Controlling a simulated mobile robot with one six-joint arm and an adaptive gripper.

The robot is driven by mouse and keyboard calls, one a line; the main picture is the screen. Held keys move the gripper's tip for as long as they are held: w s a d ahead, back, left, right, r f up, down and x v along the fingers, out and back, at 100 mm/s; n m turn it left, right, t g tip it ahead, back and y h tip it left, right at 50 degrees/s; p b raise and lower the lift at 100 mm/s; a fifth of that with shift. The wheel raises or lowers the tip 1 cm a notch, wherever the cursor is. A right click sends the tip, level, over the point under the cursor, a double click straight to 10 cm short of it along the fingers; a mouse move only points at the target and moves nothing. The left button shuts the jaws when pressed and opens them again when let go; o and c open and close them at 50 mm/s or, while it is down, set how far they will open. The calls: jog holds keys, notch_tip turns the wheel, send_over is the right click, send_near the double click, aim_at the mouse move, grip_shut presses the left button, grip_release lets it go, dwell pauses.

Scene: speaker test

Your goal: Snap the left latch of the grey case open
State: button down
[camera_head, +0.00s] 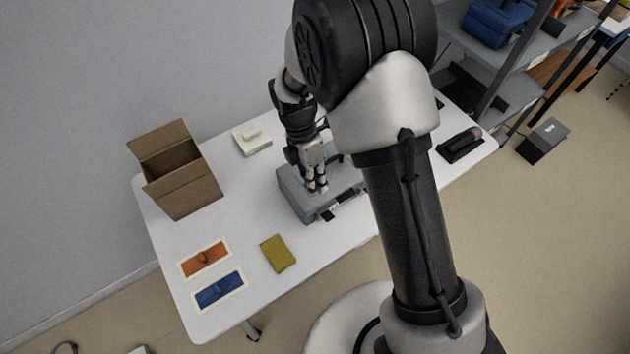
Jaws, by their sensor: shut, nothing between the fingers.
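The grey case (290,190) lies on the white table, with its front side facing the near edge. Dark latch parts (328,215) show on its front side near the left end. The right part of the case is hidden behind my arm. My gripper (317,189) points down over the left part of the case, close to its top near the front edge. It is shut and empty. I cannot tell whether it touches the case or whether the left latch is open.
An open cardboard box (185,192) stands at the left. An orange piece (206,259), a blue piece (219,291) and a yellow-green cloth (278,253) lie in front of it. A white device (252,138) is behind the case. A black device (459,145) lies at the right.

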aim_at(324, 219)
jog(key=b+x, duration=0.2)
jog(key=x, duration=0.7)
jog(key=shift+s+f+b, duration=0.1)
jog(key=shift+f+b, duration=0.25)
jog(key=shift+b, duration=0.05)
